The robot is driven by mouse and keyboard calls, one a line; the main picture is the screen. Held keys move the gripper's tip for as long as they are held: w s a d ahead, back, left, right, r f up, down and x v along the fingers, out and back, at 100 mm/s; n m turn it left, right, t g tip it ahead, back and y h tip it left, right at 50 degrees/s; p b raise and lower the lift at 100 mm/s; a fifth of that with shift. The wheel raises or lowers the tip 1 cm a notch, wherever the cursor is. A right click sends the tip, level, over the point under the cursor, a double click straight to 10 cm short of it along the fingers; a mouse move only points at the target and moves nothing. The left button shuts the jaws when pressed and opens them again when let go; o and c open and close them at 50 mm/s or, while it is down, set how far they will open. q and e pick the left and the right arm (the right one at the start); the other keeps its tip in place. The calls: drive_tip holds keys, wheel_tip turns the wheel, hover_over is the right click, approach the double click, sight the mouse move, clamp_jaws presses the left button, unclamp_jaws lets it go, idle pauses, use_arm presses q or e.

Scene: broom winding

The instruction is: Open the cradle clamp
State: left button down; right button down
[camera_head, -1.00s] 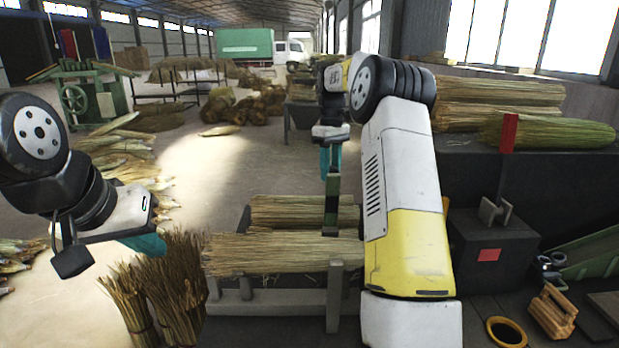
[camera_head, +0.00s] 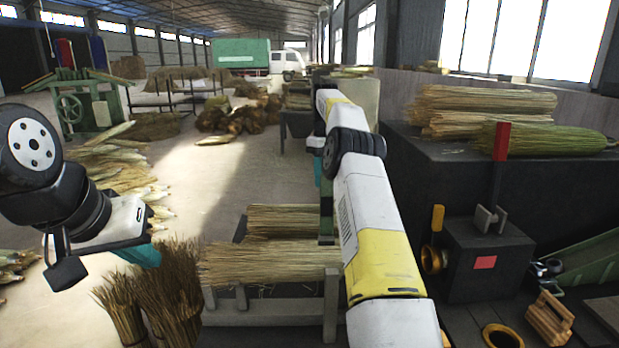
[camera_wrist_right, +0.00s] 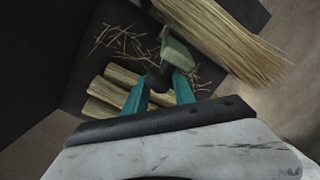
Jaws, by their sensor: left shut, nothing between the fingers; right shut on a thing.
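The wooden cradle (camera_head: 275,313) stands low in the middle of the head view with straw bundles (camera_head: 268,262) lying across it. A green upright part (camera_head: 326,212), apparently the cradle clamp, rises beside the bundles; my right arm hides much of it. In the right wrist view my right gripper (camera_wrist_right: 160,88) has its teal fingers closed on a dark knob or handle (camera_wrist_right: 157,77) by a grey-green clamp block (camera_wrist_right: 178,50). In the head view, that gripper is mostly hidden. My left gripper (camera_head: 143,254) is shut and empty, left of the cradle.
Upright straw bundles (camera_head: 150,300) stand left of the cradle. At right, a black box (camera_head: 487,260) carries a lever with a red grip (camera_head: 501,142). A yellow ring (camera_head: 502,336) and wooden blocks (camera_head: 550,318) lie near it. A dark bench (camera_head: 420,165) holds more straw.

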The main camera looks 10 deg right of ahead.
drive_tip(key=shift+w+d+f, duration=0.1)
drive_tip(key=shift+d, duration=0.5)
drive_tip(key=c, duration=1)
unclamp_jaws()
drive_tip(key=shift+w+d+f, duration=0.1)
drive_tip(key=shift+a, duration=0.3)
